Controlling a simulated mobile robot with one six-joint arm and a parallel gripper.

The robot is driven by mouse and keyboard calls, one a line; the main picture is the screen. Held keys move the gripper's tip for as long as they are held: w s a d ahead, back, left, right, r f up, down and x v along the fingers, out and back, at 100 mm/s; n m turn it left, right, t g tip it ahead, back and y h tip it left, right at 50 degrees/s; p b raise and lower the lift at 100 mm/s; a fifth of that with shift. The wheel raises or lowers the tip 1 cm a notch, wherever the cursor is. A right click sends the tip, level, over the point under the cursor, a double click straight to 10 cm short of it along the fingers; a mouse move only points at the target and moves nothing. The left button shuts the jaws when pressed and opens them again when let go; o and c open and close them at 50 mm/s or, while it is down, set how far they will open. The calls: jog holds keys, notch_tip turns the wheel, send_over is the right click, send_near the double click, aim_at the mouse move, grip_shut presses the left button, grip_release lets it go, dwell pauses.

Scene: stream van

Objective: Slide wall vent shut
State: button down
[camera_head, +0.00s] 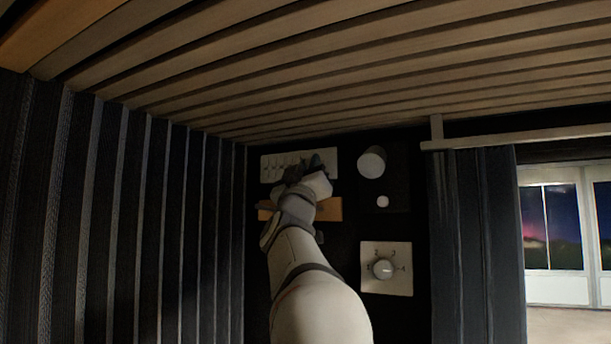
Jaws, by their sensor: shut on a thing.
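The wall vent (328,156) is a pale rectangular plate with a row of slots, high on the dark back wall, left of the picture's middle. My gripper (303,170) is at the vent's lower right part, its dark fingers in front of the plate. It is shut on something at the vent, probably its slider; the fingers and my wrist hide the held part. Slots still show on the left side of the plate. How far the vent is open cannot be told.
An orange-brown wooden strip (328,209) sits below the vent, partly behind my arm. To the right are a white round knob (371,162), a small white button (383,202) and a dial plate (399,285). Dark curtains flank the panel; wooden slats run overhead.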

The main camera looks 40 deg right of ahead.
jog(key=shift+r, duration=0.1)
jog(key=c, duration=1.7)
grip_release()
jog(key=shift+c, duration=0.2)
jog(key=o, duration=0.3)
jog(key=shift+w+a, duration=0.2)
jog(key=shift+o, duration=0.7)
jog(key=shift+d, duration=0.1)
jog(key=shift+s, duration=0.15)
